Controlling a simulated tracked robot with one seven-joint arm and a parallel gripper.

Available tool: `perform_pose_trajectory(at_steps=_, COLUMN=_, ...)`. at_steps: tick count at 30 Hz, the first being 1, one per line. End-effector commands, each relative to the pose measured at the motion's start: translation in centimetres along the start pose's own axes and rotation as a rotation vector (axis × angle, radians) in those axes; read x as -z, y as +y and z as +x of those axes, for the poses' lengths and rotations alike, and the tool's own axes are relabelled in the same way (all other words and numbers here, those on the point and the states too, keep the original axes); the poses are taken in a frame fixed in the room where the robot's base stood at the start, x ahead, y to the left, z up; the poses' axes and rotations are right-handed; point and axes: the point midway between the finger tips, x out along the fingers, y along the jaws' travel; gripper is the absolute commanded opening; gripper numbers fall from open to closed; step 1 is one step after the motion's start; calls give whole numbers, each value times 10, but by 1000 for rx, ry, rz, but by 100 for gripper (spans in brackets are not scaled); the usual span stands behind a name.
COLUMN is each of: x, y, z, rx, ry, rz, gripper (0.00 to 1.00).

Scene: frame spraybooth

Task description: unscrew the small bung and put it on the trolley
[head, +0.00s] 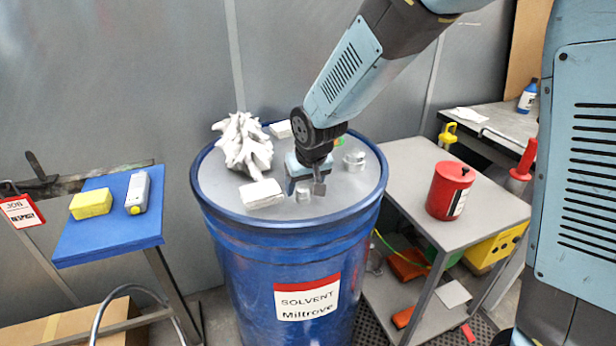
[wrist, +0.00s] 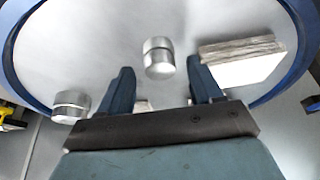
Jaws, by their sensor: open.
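The small bung (head: 304,194), a short silver cylinder, stands upright on the grey lid of the blue drum (head: 285,240). My gripper (head: 306,182) is open and points down right by it. In the wrist view, the small bung (wrist: 158,58) shows in line with the gap between my open fingers (wrist: 160,75), with nothing between them. I cannot tell how high the tips are above the lid. A wider silver bung (head: 354,160) stands farther right; it also shows in the wrist view (wrist: 70,105). The grey trolley (head: 405,165) stands right of the drum.
A white block (head: 262,193) lies left of the small bung. A crumpled white rag (head: 243,145) lies behind it. A red can (head: 450,190) stands on the trolley top, with bare room left of it. A blue stand (head: 110,220) is at the left.

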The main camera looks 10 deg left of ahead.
Motion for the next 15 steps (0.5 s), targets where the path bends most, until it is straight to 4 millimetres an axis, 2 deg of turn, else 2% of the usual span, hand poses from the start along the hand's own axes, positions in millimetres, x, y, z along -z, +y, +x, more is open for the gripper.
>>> perform_pose_trajectory(at_steps=11, x=0, y=0, z=4, rx=0, ry=1, rz=0, gripper=65)
perform_pose_trajectory(at_steps=15, x=0, y=1, z=4, rx=0, ry=1, rz=1, gripper=53)
